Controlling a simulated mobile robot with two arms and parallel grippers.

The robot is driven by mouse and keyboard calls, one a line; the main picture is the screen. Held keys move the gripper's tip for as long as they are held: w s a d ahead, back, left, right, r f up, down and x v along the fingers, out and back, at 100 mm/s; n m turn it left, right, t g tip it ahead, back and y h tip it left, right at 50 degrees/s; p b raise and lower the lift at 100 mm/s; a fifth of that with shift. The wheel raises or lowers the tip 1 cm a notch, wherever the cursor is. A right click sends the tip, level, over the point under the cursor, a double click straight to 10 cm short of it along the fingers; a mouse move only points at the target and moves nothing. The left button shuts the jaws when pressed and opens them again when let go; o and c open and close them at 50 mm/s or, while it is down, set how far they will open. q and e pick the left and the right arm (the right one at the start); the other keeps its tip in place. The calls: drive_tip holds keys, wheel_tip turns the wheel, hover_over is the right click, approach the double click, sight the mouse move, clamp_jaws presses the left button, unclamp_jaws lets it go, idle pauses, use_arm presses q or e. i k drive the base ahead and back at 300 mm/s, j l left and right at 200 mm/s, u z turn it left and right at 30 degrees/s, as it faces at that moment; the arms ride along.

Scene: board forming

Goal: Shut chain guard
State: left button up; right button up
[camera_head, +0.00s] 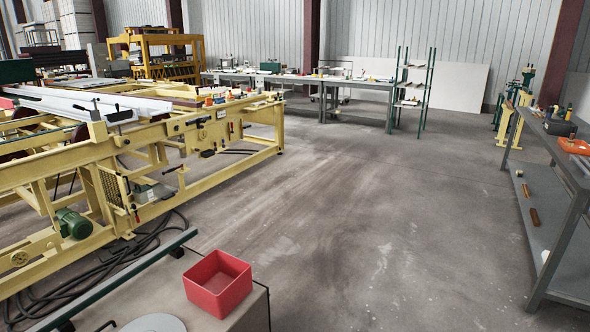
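The yellow machine frame (150,150) stands on the left, with long white rails (80,101) on top and a green motor (73,223) low at its front. I cannot make out a chain guard for certain. A slatted panel (113,190) sits inside the frame near the front, but I cannot tell whether it is the guard or whether it is open. Several black handles and levers show along the frame's near side. Neither of my grippers is in view.
A red open bin (218,283) stands on a grey surface at the bottom. Dark cables (125,262) lie on the floor by the machine. A workbench (560,200) is on the right, and more tables (310,80) stand at the back. The middle floor (380,210) is clear.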

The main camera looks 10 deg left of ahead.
sight(124, 194)
drive_tip(key=i+l+z, duration=0.3)
drive_tip(key=i, duration=0.9)
drive_tip(key=i+j+z, duration=0.1)
drive_tip(key=i+z, duration=0.25)
drive_tip(key=i, duration=0.8)
drive_tip(key=i+j+u, duration=0.15)
drive_tip(key=i+u, duration=0.35)
drive_tip(key=i+l+u, duration=0.1)
drive_tip(key=i+u, duration=0.35)
drive_tip(key=i+l+u, duration=0.25)
drive_tip(key=i+u, duration=0.25)
drive_tip(key=i+j+u, duration=0.2)
drive_tip(key=i+u, duration=1.05)
drive_tip(key=u, duration=0.15)
drive_tip(key=i+l+u, duration=0.25)
drive_tip(key=u, duration=0.2)
drive_tip(key=i+l+u, duration=0.1)
drive_tip(key=i, duration=0.3)
drive_tip(key=i+z, duration=0.2)
drive_tip(key=i, duration=1.05)
